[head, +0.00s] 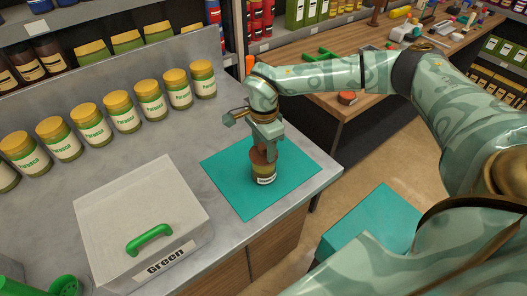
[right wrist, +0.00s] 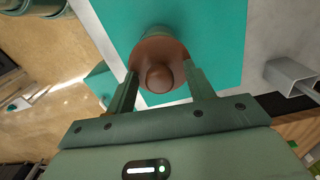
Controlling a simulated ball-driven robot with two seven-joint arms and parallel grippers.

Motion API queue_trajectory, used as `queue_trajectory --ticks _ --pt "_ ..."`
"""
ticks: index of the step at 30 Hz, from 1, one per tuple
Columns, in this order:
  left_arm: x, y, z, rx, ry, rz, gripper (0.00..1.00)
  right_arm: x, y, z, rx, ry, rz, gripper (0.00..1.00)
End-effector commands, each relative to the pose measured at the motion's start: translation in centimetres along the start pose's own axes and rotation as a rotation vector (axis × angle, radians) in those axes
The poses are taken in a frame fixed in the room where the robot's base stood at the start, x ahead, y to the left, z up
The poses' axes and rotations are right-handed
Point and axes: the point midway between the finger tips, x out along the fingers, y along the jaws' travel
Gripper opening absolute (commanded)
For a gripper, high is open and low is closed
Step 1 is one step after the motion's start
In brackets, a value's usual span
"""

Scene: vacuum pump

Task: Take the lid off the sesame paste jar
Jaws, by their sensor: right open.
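The sesame paste jar (head: 264,174) stands upright on a teal mat on the counter. It has a dark body with a pale label. Its brown lid (head: 257,157) is on top, partly hidden by my right gripper (head: 265,147) in the head view. In the right wrist view, I look down on the round lid (right wrist: 158,52) with its knob in the middle. There my right gripper (right wrist: 159,70) is open, one finger on each side of the lid. I cannot tell whether the fingers touch it. My left gripper is not in view.
The teal mat (head: 233,195) lies near the counter's right edge. A white box (head: 120,210) with a green handle and "Green" label stands at left front. A row of yellow-lidded jars (head: 124,112) stands behind. A wooden table (head: 340,104) with small items is beyond the aisle.

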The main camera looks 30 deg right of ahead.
Motion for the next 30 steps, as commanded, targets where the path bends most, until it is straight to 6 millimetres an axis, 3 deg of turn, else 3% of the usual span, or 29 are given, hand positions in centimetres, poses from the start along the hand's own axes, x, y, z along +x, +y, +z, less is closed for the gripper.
queue_trajectory --ticks 6,11,12,23,30 --pt "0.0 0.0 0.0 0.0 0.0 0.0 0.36 0.1 0.0 0.0 0.0 0.0 -0.001 0.53" --pt "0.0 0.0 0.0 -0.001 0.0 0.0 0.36 0.1 0.0 0.0 0.0 0.0 -0.001 0.09" --pt "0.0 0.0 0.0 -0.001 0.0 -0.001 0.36 0.1 0.0 0.0 0.0 0.0 -0.001 0.06" --pt "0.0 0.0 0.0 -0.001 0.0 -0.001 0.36 -0.4 -0.1 0.0 0.0 -0.001 -0.002 0.06" --pt "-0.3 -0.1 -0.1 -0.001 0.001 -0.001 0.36 -3.8 0.2 0.3 -0.002 -0.002 -0.005 0.06"
